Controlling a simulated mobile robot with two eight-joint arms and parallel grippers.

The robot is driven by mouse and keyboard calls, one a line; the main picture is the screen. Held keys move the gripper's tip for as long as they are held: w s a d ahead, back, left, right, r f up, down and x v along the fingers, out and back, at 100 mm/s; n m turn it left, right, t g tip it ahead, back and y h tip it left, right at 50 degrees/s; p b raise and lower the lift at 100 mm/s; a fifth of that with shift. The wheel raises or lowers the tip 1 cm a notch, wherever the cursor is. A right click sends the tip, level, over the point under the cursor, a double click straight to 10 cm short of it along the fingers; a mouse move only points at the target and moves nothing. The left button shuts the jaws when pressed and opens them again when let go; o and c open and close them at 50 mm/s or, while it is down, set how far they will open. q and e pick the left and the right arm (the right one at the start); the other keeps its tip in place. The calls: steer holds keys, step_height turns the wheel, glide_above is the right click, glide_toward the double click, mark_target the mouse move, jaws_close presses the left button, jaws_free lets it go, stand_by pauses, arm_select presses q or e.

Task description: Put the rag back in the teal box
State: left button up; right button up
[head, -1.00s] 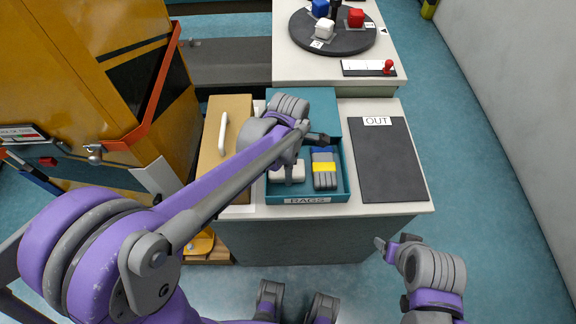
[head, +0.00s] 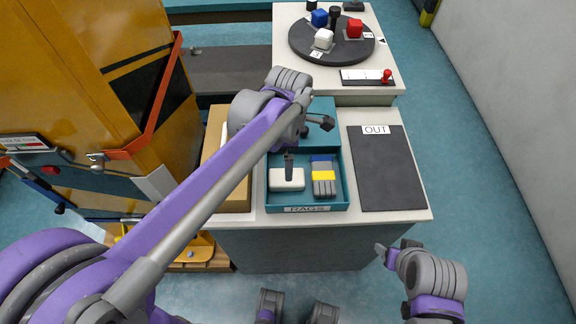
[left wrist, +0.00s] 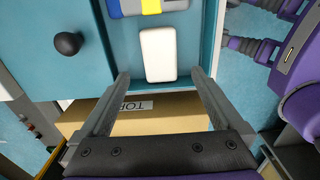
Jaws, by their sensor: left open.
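The teal box (head: 346,190), labelled RAGS, stands on the white counter. In it lie a white, rounded block-like thing (head: 288,184) on the left and a grey folded bundle (head: 324,187) with a yellow band and blue end on the right. I cannot tell for sure which is the rag. My left gripper (left wrist: 160,82) is open and empty; in the left wrist view its fingertips are spread near the white block (left wrist: 158,54), apart from it. In the head view my left wrist hides the box's back left. My right gripper (head: 393,250) hangs in front of the counter, its jaws unclear.
A black mat (head: 387,172) labelled OUT lies right of the box, bare. A tan box (head: 234,190) is on the left. A dark knob (head: 322,122) stands behind the open box.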

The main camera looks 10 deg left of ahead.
arm_select(q)
step_height(320, 180, up, 3)
steer(key=shift+f, duration=0.1)
stand_by(1.1)
